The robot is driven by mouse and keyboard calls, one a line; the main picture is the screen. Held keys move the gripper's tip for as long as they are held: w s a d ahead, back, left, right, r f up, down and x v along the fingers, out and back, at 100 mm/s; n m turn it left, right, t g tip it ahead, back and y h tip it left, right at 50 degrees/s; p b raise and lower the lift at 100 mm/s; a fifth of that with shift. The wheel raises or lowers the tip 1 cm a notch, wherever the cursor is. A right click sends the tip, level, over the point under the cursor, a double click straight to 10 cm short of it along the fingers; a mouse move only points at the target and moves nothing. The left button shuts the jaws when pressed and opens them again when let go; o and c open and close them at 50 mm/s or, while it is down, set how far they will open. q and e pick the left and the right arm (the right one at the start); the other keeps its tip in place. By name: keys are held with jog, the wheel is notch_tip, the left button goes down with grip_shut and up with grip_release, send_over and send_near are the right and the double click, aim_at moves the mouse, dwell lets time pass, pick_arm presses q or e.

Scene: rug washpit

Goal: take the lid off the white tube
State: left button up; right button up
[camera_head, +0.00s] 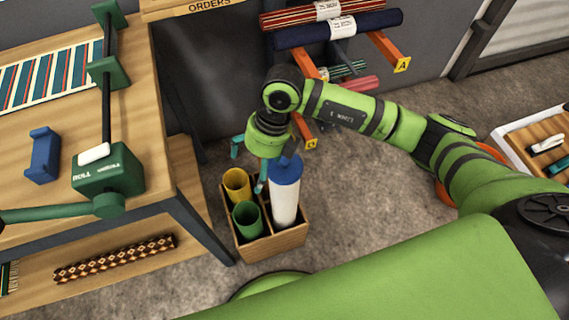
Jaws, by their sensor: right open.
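The white tube (284,206) stands upright in the right part of a wooden divided box (272,244) on the floor. Its blue lid (286,171) is on its top end. My right gripper (250,166) is open, with teal fingers just left of the lid and above the box. One finger hangs close beside the lid; whether it touches the lid cannot be told. Nothing shows between the fingers. My left gripper is not in view.
A yellow tube (237,182) and a green tube (248,218) stand in the same box, left of the white tube. A wooden bench (165,150) with a green roller stand (108,172) is at left. Rolled rugs (340,30) rest on orange arms behind. Grey carpet lies right of the box.

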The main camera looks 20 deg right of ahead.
aim_at(285, 161)
jog(key=d+h, duration=0.1)
jog(key=d, duration=0.1)
jog(key=w+d+h, duration=0.1)
jog(key=d, duration=0.1)
jog(key=w+d+h, duration=0.1)
jog(key=d, duration=0.2)
jog(key=shift+w+f+m+t+h, duration=0.25)
jog(key=shift+f+m+t+h, duration=0.05)
jog(key=shift+m, duration=0.1)
notch_tip(285, 161, down, 7)
jog(key=shift+r+p, duration=0.2)
jog(key=shift+p, duration=0.4)
jog(key=c, duration=0.6)
